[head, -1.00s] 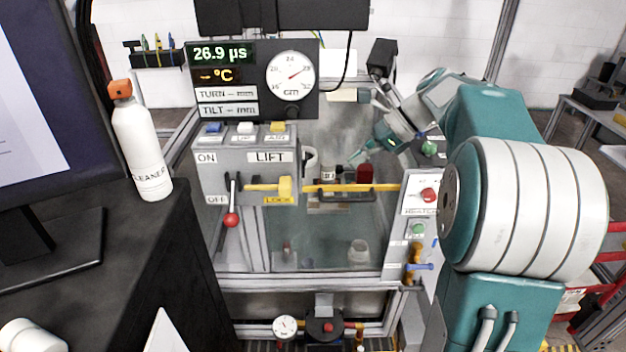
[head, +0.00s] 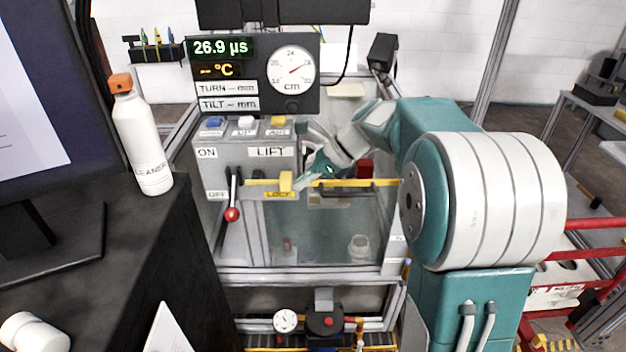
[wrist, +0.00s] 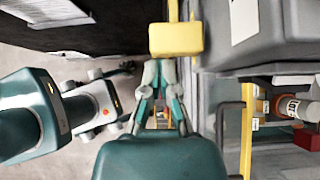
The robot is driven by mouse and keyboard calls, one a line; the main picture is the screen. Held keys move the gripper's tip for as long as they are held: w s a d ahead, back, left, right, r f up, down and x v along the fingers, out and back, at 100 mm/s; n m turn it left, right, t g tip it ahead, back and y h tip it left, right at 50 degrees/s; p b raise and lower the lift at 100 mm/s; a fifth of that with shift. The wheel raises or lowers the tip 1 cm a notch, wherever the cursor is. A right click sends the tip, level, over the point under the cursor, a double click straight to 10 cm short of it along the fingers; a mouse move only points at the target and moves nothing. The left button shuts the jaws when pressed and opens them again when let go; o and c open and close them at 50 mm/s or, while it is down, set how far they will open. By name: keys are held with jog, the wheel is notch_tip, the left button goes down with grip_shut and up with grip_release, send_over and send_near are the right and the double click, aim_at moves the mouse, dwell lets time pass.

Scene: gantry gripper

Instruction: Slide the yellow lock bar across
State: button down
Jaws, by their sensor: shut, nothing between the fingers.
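The yellow lock bar (head: 350,184) runs level across the front of the machine, and its block-shaped knob (head: 286,181) sits above the LOCK label on the grey LIFT panel. My gripper (head: 303,182) is just right of the knob, its fingers together and empty. In the wrist view the knob (wrist: 176,39) is straight ahead of my fingertips (wrist: 160,64). The tips look very close to the knob; I cannot tell if they touch it.
A lever with a red ball (head: 232,214) hangs left of the knob. The grey LIFT panel (head: 230,160) stands behind. A white cleaner bottle (head: 143,145) stands on the black desk at left. A red object (head: 365,168) is behind the bar.

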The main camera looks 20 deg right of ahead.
aim_at(282, 181)
jog(key=a, duration=0.2)
jog(key=w+a, duration=0.1)
jog(key=a, duration=0.1)
jog(key=shift+w+a, duration=0.2)
jog(key=shift+d, duration=0.1)
dwell(0.4)
